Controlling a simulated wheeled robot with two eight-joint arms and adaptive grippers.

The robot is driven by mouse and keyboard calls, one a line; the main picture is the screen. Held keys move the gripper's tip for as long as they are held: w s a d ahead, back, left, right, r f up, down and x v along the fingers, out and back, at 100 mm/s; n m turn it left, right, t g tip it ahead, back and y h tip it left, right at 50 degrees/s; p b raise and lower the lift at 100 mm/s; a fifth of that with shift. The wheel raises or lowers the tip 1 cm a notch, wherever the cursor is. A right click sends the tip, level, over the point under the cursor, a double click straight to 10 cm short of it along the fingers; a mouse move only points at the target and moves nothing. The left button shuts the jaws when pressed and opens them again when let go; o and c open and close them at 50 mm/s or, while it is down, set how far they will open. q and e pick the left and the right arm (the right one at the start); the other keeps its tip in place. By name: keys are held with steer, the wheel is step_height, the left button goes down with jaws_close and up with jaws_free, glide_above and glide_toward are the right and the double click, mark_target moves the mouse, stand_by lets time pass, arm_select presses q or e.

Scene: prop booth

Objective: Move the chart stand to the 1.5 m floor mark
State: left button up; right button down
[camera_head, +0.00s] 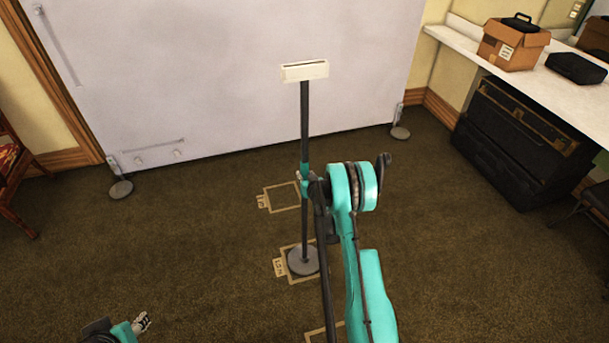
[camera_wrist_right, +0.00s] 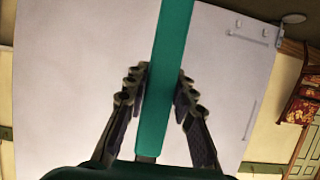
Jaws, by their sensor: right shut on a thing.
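The chart stand (camera_head: 305,120) is a thin dark pole with a teal grip section, a white holder on top and a round grey base. It stands upright, its base (camera_head: 303,262) over the middle taped floor mark (camera_head: 281,268), whose small label seems to read 1.5 m. My right gripper (camera_head: 309,178) is shut on the stand's teal section. In the right wrist view, its fingers (camera_wrist_right: 160,95) lie on both sides of the teal section (camera_wrist_right: 168,70). My left gripper (camera_head: 142,321) is low at the left, away from the stand; its opening is unclear.
Another taped mark (camera_head: 285,196) lies farther back, and a third (camera_head: 317,336) lies nearer, partly hidden by my arm. A white panel (camera_head: 230,60) on feet stands behind. A counter (camera_head: 520,90) with boxes is at right, a chair (camera_head: 14,165) at left.

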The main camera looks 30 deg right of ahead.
mark_target(305, 157)
steer(key=c, duration=1.2)
jaws_free()
steer(key=shift+r, duration=0.1)
step_height(305, 157, up, 10)
